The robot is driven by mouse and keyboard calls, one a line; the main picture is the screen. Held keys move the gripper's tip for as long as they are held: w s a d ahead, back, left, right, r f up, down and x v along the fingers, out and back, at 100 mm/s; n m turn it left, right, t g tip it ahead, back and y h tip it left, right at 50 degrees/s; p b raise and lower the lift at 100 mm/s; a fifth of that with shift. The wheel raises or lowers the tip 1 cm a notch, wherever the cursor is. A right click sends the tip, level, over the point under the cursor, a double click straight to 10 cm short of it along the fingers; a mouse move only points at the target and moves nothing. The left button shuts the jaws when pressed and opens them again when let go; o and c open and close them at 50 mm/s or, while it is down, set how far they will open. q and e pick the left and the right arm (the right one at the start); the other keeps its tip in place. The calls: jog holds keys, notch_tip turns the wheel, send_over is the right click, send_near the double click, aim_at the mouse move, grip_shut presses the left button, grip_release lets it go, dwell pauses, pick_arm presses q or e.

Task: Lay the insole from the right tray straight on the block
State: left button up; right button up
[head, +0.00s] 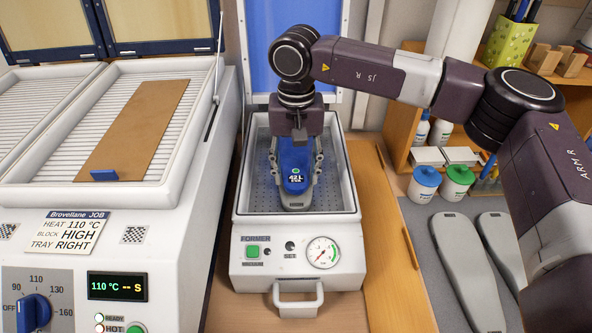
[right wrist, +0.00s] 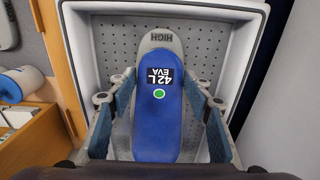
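The blue insole (right wrist: 158,122), marked 42L EVA with a green dot, lies lengthwise over the grey block (right wrist: 160,40), marked HIGH. The block's HIGH end sticks out past the insole, and the two look roughly parallel. Whether the insole rests flat on the block or is slightly above it I cannot tell. In the head view the insole (head: 294,160) and block (head: 295,202) are inside the former. My right gripper (head: 296,170) points down, its fingers on either side of the insole, tips very near its edges; contact is unclear. My left gripper is not in view.
The former (head: 350,260) has raised walls around the block, a gauge and a front handle. The heater's right tray (head: 60,190) at left holds a brown sheet (head: 137,125). Spare grey blocks (head: 465,270) lie at right, near capped jars (head: 424,184) and a wooden shelf.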

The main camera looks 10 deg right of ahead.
jog(key=o, duration=0.4)
jog(key=shift+r, duration=6)
